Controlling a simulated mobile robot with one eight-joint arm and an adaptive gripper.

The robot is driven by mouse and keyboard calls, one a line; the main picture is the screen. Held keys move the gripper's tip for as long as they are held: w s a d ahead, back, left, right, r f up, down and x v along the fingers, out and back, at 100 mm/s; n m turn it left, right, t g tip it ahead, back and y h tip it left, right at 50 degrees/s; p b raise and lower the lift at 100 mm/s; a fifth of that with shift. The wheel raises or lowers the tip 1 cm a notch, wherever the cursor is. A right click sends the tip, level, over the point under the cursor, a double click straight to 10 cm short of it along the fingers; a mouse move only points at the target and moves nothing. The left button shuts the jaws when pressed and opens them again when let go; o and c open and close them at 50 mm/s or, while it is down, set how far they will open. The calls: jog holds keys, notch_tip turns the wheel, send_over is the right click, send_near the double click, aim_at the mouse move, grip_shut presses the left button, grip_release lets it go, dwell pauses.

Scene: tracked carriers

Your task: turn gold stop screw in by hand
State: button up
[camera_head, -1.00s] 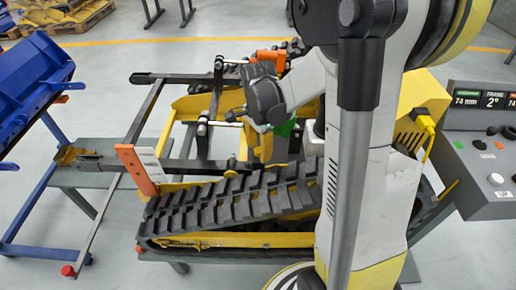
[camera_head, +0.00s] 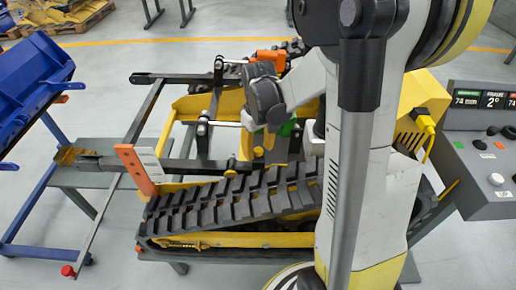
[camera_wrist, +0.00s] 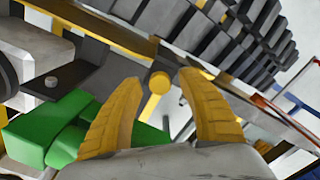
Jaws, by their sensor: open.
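The gold stop screw (camera_wrist: 160,83) shows its round head in the wrist view, on the end of a short gold stem beside a dark frame bar. My gripper (camera_wrist: 160,80) is open, with one yellow finger on each side of the screw head in the picture. Clear gaps show between the head and both fingertips. I cannot tell whether the head lies between the tips or a little beyond them. In the head view my gripper is mostly hidden behind my wrist, above the yellow and black carrier frame.
A green block (camera_wrist: 65,130) lies close by my left finger. The black rubber track (camera_head: 235,200) runs along the carrier's near side. An orange post (camera_head: 136,170) with a white plate stands at left. A control console (camera_head: 485,150) is at right.

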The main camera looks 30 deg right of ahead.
jog(key=n, duration=1)
jog(key=shift+c, duration=0.5)
jog(key=c, duration=0.9)
jog(key=m, duration=0.3)
jog(key=shift+m, duration=0.4)
jog(key=m, duration=0.3)
jog(key=shift+m, duration=1.3)
